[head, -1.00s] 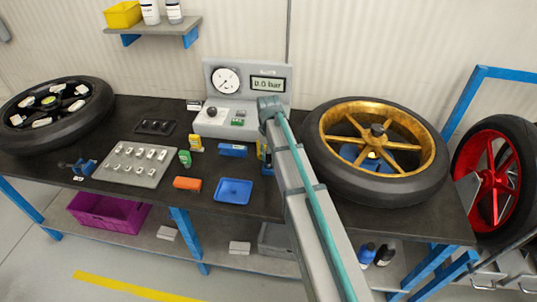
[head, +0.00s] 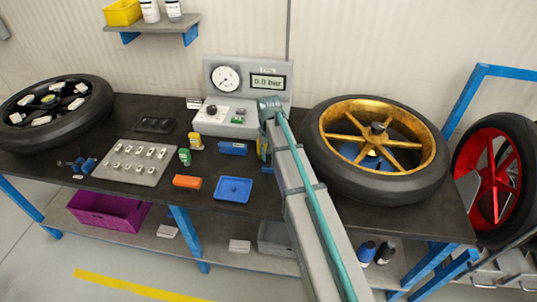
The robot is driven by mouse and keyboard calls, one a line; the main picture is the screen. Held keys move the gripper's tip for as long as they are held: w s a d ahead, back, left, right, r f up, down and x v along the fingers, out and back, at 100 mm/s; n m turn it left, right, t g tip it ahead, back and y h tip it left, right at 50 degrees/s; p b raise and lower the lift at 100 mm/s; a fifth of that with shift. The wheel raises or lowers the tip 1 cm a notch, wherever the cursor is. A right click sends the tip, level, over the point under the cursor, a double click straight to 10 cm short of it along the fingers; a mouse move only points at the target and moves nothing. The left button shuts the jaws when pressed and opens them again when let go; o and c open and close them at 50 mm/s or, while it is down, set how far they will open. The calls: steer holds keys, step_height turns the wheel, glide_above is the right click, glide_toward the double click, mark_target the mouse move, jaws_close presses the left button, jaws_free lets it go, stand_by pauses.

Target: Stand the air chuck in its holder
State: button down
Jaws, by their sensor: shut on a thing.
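My arm reaches up from the bottom to a wrist joint in front of the gauge unit's right side. My gripper is hidden behind my own arm, so its jaws and anything in them do not show. A small blue and yellow piece (head: 262,147) shows at the arm's left edge, mostly covered. I cannot tell whether it is the air chuck, its holder or something else. The grey gauge unit (head: 209,81) stands at the back of the bench, with a round dial and a display reading 0.0 bar.
A gold-rimmed wheel (head: 346,181) lies right of my arm, and a black wheel (head: 68,133) lies far left. A blue tray (head: 233,190), orange block (head: 187,182), yellow bottle (head: 195,141), green bottle (head: 184,157) and grey parts board (head: 133,177) occupy the bench (head: 255,207) left of my arm.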

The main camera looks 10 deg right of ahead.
steer(key=shift+f, duration=0.45)
stand_by(0.4)
stand_by(0.5)
steer(key=c, duration=0.9)
jaws_free()
steer(key=o, duration=0.4)
steer(key=shift+r+p, duration=2.05)
steer(key=shift+r, duration=1.45)
